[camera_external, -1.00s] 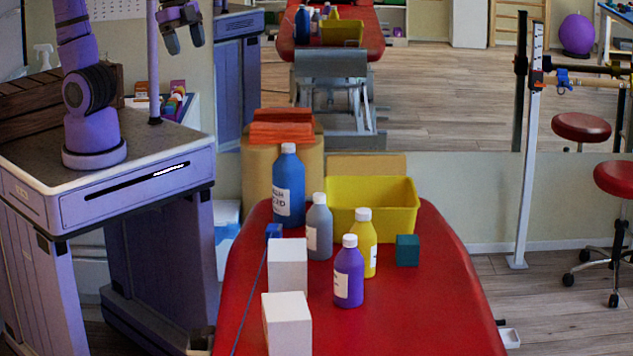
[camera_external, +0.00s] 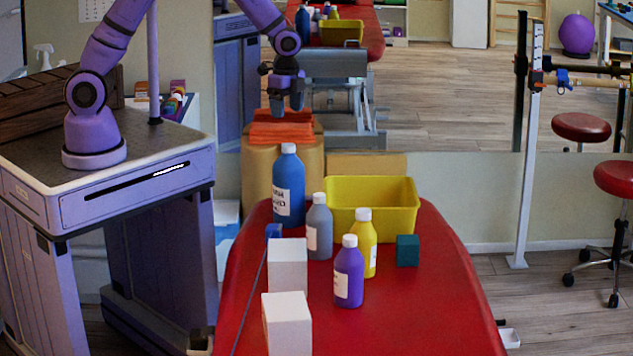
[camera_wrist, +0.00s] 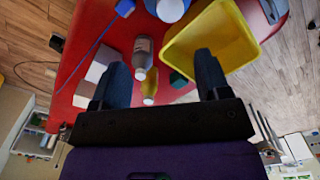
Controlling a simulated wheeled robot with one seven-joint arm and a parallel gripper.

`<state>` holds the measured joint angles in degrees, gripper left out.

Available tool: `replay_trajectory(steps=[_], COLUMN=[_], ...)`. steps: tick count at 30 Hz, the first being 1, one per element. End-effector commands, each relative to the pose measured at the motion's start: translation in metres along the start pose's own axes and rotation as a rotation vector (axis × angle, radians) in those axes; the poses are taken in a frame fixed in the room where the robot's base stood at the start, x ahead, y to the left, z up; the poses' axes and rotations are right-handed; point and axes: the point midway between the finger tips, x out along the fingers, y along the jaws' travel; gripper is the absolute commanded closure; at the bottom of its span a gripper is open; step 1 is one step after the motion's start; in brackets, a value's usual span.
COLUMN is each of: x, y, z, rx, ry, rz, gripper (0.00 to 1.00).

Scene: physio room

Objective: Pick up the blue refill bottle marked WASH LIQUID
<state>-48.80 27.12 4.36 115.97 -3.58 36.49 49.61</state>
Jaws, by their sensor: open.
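The blue refill bottle (camera_external: 289,186), with a white cap and a white label, stands upright at the back left of the red treatment table (camera_external: 410,310). In the wrist view the blue bottle (camera_wrist: 170,9) is cut off by the top edge. My gripper (camera_external: 286,106) is open and empty, pointing down above and behind the blue bottle, apart from it. In the wrist view my gripper's fingers (camera_wrist: 163,66) are spread, with other bottles below them.
A grey bottle (camera_external: 319,228) stands close right of the blue one. Yellow (camera_external: 363,243) and purple (camera_external: 348,273) bottles, a yellow bin (camera_external: 372,208), a teal block (camera_external: 407,250) and two white boxes (camera_external: 287,264) share the table. Its front right is clear.

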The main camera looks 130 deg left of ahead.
Motion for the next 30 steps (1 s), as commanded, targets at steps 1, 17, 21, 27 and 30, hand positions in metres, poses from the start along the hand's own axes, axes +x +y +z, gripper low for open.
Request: replay_trajectory(steps=[1, 17, 21, 27, 30], x=[0.006, 0.067, 0.071, 0.092, 0.107], y=[-0.006, -0.012, -0.012, -0.015, -0.017], z=[0.003, 0.007, 0.007, 0.011, 0.012], rx=[-0.004, -0.002, -0.002, -0.003, -0.003], ry=[-0.004, -0.01, -0.009, -0.011, -0.011], rz=[0.003, 0.006, 0.006, 0.008, 0.008], gripper=[0.31, 0.31, 0.31, 0.31, 0.31])
